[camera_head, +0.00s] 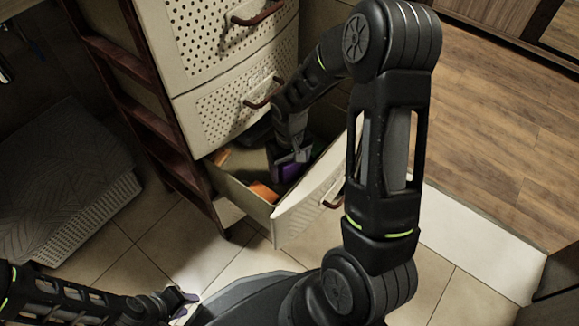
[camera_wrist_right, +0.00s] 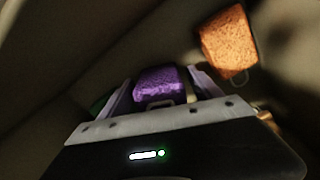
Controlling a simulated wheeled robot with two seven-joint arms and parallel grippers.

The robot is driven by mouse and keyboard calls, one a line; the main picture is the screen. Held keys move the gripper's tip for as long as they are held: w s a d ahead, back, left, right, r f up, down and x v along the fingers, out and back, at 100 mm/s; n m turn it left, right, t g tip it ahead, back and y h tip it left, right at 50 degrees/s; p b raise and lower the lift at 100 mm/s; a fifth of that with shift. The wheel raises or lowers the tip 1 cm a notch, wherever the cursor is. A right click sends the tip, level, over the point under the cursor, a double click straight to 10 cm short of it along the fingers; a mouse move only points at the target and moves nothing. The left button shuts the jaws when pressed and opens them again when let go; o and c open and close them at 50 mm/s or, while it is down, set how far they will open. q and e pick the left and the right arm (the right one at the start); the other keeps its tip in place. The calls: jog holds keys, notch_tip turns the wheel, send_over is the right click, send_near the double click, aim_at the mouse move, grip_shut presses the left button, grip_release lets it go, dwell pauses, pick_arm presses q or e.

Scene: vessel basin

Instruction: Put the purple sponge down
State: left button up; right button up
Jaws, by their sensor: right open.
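The purple sponge (camera_head: 291,173) is inside the open bottom drawer (camera_head: 240,187). In the right wrist view the purple sponge (camera_wrist_right: 160,82) lies between the two fingers of my right gripper (camera_wrist_right: 165,88), near the fingertips. The right gripper (camera_head: 293,157) reaches down into the drawer and is open around the sponge. The sponge's underside is hidden, so I cannot tell whether it rests on the drawer floor. My left gripper (camera_head: 182,298) is low at the lower left, away from the drawer; its jaw opening is unclear.
An orange sponge (camera_head: 264,191) lies in the drawer, and an orange sponge shows in the right wrist view (camera_wrist_right: 228,42). The drawer front (camera_head: 300,208) and walls closely surround the right gripper. Closed drawers (camera_head: 225,105) stand above. A basket (camera_head: 90,220) stands left.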

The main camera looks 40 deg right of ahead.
jog(key=shift+r+p, duration=0.3)
jog(key=shift+r, duration=0.35)
notch_tip(320, 180, up, 11)
jog(key=p, duration=0.4)
